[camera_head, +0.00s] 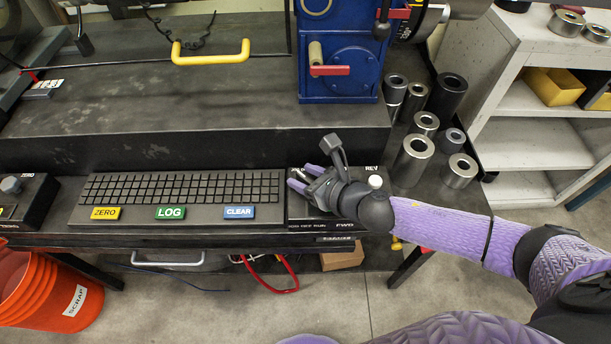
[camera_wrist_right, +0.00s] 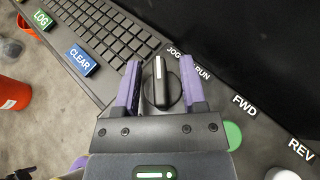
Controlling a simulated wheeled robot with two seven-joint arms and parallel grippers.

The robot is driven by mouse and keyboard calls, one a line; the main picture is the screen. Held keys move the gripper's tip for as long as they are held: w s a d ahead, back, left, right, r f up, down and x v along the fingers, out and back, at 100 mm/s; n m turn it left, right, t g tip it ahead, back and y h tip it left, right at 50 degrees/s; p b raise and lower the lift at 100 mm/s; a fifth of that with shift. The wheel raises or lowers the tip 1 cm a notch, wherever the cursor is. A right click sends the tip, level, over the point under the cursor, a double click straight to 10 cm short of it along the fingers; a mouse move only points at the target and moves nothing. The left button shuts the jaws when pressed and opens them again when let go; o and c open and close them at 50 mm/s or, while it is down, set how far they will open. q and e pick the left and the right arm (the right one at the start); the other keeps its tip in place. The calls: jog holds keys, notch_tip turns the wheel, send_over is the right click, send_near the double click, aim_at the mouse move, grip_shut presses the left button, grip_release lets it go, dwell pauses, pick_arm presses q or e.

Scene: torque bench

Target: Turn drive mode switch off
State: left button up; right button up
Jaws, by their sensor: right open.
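The drive mode switch (camera_wrist_right: 158,84) is a black rotary knob with a white line, on a dark panel lettered JOG and RUN. The line points toward the top of the wrist picture; the lettering between JOG and RUN is covered. My right gripper (camera_wrist_right: 160,66) is open, with one purple finger on each side of the knob and small gaps showing. In the head view my right gripper (camera_head: 303,179) is over the left part of the switch panel (camera_head: 322,218) and hides most of the knob. My left gripper is not in view.
A keyboard (camera_head: 185,186) with ZERO, LOG and CLEAR keys lies left of the panel. A white button (camera_head: 375,181) and a green button (camera_wrist_right: 233,135) are close to my gripper. Metal sockets (camera_head: 413,158) stand to the right. A blue machine (camera_head: 340,60) stands behind.

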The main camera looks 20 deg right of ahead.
grip_shut()
dwell(0.4)
jog(key=shift+a+r+m+t+h+p, duration=0.15)
jog(key=shift+m+t+h+p, duration=0.25)
jog(key=shift+m+h+p, duration=0.4)
jog(key=m+h+p, duration=0.1)
jog(key=m+h, duration=0.1)
jog(key=shift+t+h, duration=0.3)
jog(key=shift+h, duration=0.1)
jog(key=m+h+p, duration=0.1)
jog(key=m+h, duration=0.1)
jog(key=shift+m+p, duration=0.3)
jog(key=shift+m, duration=0.1)
jog(key=shift+m+h+p, duration=0.35)
jog(key=shift+m+h, duration=0.75)
jog(key=shift+h, duration=0.8)
